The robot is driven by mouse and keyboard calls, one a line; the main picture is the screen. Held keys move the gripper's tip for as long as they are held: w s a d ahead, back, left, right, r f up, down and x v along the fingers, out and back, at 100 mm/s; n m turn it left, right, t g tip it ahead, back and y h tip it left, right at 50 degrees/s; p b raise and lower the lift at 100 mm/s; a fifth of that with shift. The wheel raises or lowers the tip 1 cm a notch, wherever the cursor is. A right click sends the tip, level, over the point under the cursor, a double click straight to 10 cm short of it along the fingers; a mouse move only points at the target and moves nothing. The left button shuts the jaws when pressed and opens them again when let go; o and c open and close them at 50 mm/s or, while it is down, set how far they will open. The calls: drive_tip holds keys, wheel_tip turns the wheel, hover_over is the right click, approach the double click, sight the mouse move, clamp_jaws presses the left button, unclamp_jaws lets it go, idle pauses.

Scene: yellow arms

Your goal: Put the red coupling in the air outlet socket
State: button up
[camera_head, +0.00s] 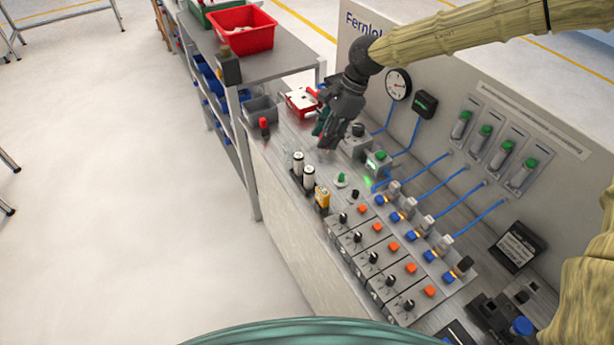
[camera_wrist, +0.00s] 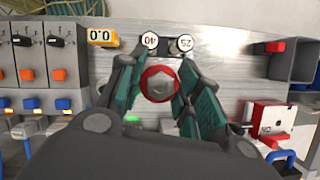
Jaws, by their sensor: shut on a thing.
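My gripper (camera_head: 328,138) is above the bench, over its far-left part. In the wrist view its fingers (camera_wrist: 160,88) are closed around the red coupling (camera_wrist: 160,71), which shows as a red ring with a silver hexagonal middle. The coupling faces the wrist camera and seems clear of the bench. In the head view the fingers hide most or all of it. I cannot tell for certain which fitting is the air outlet socket. A box with a green light (camera_head: 378,163) and a blue hose stands just right of my gripper.
Two white-topped cylinders (camera_head: 303,170), a yellow meter (camera_head: 322,197) and a small green-topped piece (camera_head: 341,181) stand near the front edge. A red-capped item (camera_head: 264,127) and a grey bin (camera_head: 261,109) are left. Knob modules (camera_head: 372,258) fill the right. The panel (camera_head: 440,70) rises behind.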

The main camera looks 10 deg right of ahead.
drive_tip(key=shift+d+f, duration=0.4)
drive_tip(key=shift+f, duration=0.35)
wheel_tip(320, 180, down, 10)
drive_tip(key=p, duration=0.3)
drive_tip(key=shift+a, duration=0.1)
drive_tip(key=shift+f, duration=0.1)
drive_tip(key=o, duration=1)
